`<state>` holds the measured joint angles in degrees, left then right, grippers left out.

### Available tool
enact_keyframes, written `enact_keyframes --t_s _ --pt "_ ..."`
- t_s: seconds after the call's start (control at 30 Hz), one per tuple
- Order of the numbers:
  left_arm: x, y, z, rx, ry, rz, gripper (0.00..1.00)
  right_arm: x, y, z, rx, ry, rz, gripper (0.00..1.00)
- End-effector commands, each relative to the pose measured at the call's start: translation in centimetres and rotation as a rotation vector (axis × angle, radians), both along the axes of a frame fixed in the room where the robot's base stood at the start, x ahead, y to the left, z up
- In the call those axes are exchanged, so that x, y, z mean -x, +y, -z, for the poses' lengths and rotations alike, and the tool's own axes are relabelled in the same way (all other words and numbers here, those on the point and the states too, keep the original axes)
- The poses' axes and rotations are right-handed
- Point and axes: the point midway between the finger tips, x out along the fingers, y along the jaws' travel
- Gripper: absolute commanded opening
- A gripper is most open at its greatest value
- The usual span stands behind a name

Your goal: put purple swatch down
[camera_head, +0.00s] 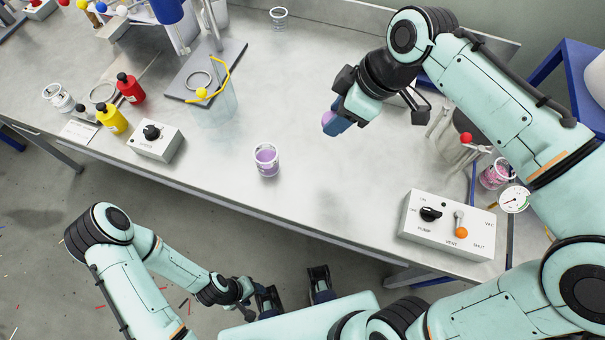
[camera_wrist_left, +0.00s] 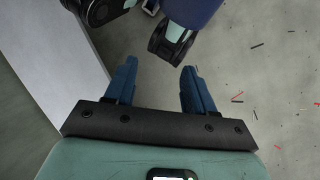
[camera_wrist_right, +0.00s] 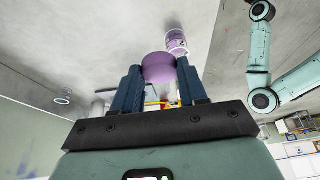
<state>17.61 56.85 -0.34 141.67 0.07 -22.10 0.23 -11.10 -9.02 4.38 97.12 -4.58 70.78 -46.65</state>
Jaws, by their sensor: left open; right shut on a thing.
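The purple swatch (camera_wrist_right: 158,68) is a small, round, flat-looking purple piece between the blue fingertips of my right gripper (camera_wrist_right: 160,76). In the head view only a bit of the swatch (camera_head: 327,118) shows beside the blue fingers of that gripper (camera_head: 337,123), which appears above the table. My right gripper is shut on it. My left gripper (camera_head: 294,289) is open and empty, off the table's front edge; its two spread fingers show in the left wrist view (camera_wrist_left: 158,85).
A clear cup of purple stuff (camera_head: 266,160) stands on the grey table (camera_head: 330,190). A white control box with knobs (camera_head: 448,226) is at the front right, a smaller dial box (camera_head: 155,141) at the left. Red (camera_head: 130,90) and yellow (camera_head: 111,120) bottles stand further left. The table's middle is mostly clear.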

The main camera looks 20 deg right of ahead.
Motion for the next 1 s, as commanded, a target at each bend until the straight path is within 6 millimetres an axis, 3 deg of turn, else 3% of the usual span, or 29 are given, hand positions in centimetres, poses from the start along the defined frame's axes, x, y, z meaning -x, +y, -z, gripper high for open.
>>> enact_keyframes --t_s 0.03,0.1,0.23,0.37,0.8,1.0 --pt "0.4 0.0 1.0 0.0 0.005 -0.001 0.54 -0.3 2.2 0.3 0.0 0.003 -0.114 0.13" --pt "0.5 0.0 1.5 0.0 0.007 0.0 0.54 -0.3 4.1 0.0 0.003 0.003 -0.235 0.13" --pt "0.6 0.0 2.0 0.0 0.008 0.0 0.54 -0.2 6.0 -0.1 0.008 0.005 -0.356 0.13" --pt "0.6 0.0 2.5 0.0 0.004 -0.001 0.54 -0.1 6.3 1.9 0.01 0.008 -0.378 0.13" --pt "-0.3 0.1 4.4 -0.006 -0.031 -0.009 0.54 0.0 6.2 13.2 0.009 0.009 -0.373 0.13" --pt "-0.4 0.0 4.6 -0.007 -0.036 -0.009 0.54 -0.1 6.2 15.1 0.01 0.004 -0.372 0.13"
